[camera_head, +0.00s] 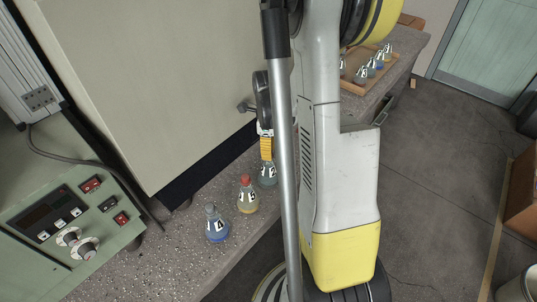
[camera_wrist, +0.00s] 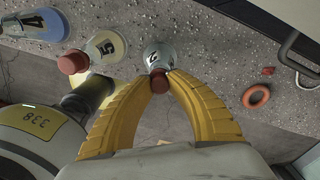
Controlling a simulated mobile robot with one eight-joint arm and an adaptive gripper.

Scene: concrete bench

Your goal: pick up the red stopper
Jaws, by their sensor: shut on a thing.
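My gripper (camera_wrist: 160,76) has its two yellow curved fingers closed around a red stopper (camera_wrist: 159,82). The stopper lines up with the neck of a clear flask with a numbered label (camera_wrist: 160,57); I cannot tell whether it is still seated. In the head view my gripper (camera_head: 266,156) points down over this greyish flask (camera_head: 268,176), and its stopper is hidden. Next to it stands a flask with pale yellow liquid (camera_head: 247,203) and its own red stopper (camera_head: 245,181), also in the wrist view (camera_wrist: 73,62). A blue-liquid flask (camera_head: 217,231) with a grey-blue top stands nearest.
A green control box (camera_head: 75,225) with knobs stands left on the speckled bench (camera_head: 180,255). A large beige cabinet (camera_head: 160,80) rises behind the flasks. An orange ring (camera_wrist: 255,96) lies on the bench. A tray (camera_head: 353,87) with several flasks is at the far end.

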